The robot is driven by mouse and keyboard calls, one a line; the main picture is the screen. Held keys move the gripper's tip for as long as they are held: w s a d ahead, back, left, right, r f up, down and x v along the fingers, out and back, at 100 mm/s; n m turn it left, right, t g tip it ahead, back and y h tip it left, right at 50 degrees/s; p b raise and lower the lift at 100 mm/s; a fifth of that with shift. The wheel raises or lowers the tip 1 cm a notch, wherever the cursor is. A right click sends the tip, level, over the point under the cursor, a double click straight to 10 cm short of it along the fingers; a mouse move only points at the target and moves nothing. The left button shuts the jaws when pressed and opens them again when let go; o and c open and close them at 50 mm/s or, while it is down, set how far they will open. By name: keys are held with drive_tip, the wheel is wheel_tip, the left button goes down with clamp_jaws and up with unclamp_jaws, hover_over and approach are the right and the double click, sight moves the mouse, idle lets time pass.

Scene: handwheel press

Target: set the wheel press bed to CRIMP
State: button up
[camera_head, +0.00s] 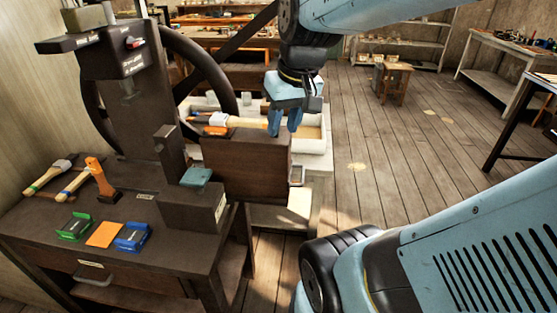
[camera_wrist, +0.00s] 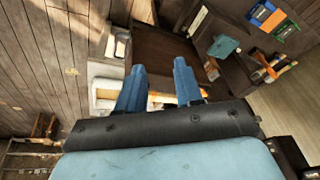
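The dark press column (camera_head: 132,105) stands at the left in the head view. Its large dark handwheel (camera_head: 222,85) is partly hidden behind the column. The press head (camera_head: 112,62) has a red-tipped part and pale lettering too small to read; I cannot make out CRIMP. A teal pad (camera_head: 196,178) lies on the dark block at the column's foot; it also shows in the wrist view (camera_wrist: 222,46). My gripper (camera_head: 284,131) points down, right of the wheel and pad. In the wrist view its two blue fingers (camera_wrist: 159,68) stand apart with nothing clearly held.
A wood-handled tool (camera_head: 228,119) lies near my fingers; contact is unclear. A brown panel (camera_head: 240,168) stands below them. The bench carries green (camera_head: 74,227) and blue (camera_head: 132,237) holders, an orange square (camera_head: 103,233) and handled tools (camera_head: 75,184).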

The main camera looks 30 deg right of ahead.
drive_tip(key=w+d+f+m+g+y, duration=0.1)
drive_tip(key=w+d+f+g+y, duration=0.3)
drive_tip(key=f, duration=0.3)
drive_tip(key=m+t+y, duration=0.6)
drive_tip(key=t+y, duration=0.2)
drive_tip(key=t, duration=0.1)
approach(303, 173)
drive_tip(key=x, duration=1)
drive_tip(key=shift+f, duration=0.4)
drive_tip(key=shift+s, duration=0.1)
clamp_jaws()
drive_tip(key=shift+f, duration=0.1)
